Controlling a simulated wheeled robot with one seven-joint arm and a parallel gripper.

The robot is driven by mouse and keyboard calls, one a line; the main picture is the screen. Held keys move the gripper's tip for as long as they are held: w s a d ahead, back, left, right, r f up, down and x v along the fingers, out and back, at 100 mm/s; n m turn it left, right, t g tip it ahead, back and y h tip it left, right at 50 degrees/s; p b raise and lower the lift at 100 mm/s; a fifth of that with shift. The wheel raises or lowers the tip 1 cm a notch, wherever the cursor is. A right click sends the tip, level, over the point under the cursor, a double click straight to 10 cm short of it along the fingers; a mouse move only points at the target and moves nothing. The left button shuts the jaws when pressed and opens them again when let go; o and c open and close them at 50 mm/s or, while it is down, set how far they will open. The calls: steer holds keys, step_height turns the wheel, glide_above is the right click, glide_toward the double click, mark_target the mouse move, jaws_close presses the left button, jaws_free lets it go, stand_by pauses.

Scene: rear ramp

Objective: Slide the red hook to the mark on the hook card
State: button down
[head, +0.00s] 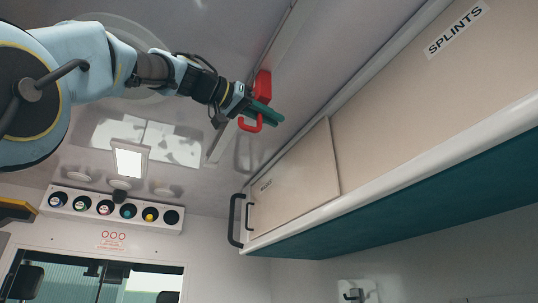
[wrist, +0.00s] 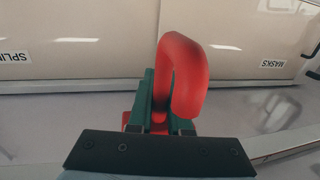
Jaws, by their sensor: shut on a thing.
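The red hook (head: 263,84) hangs from a pale rail (head: 283,42) on the ceiling, near the top middle of the head view. Its curved lower end shows just below my fingers. My gripper (head: 268,113) has green fingers and is shut on the hook, just under its red upper block. In the wrist view the hook's thick red bend (wrist: 186,72) rises between and in front of the green fingers (wrist: 163,118). I cannot make out the hook card or its mark in either view.
Beige overhead cupboards (head: 400,120) with a SPLINTS label run along the right, close to the rail. A dark grab handle (head: 236,220) is at their far end. A white rack with several round coloured items (head: 110,206) is on the far wall, above a window.

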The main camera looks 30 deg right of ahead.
steer(key=shift+w+f, duration=0.1)
steer(key=c, duration=0.8)
jaws_free()
steer(key=shift+a, duration=0.1)
steer(key=shift+c, duration=0.2)
steer(key=a+b, duration=0.3)
steer(key=a, duration=0.7)
steer(key=shift+s+a, duration=0.4)
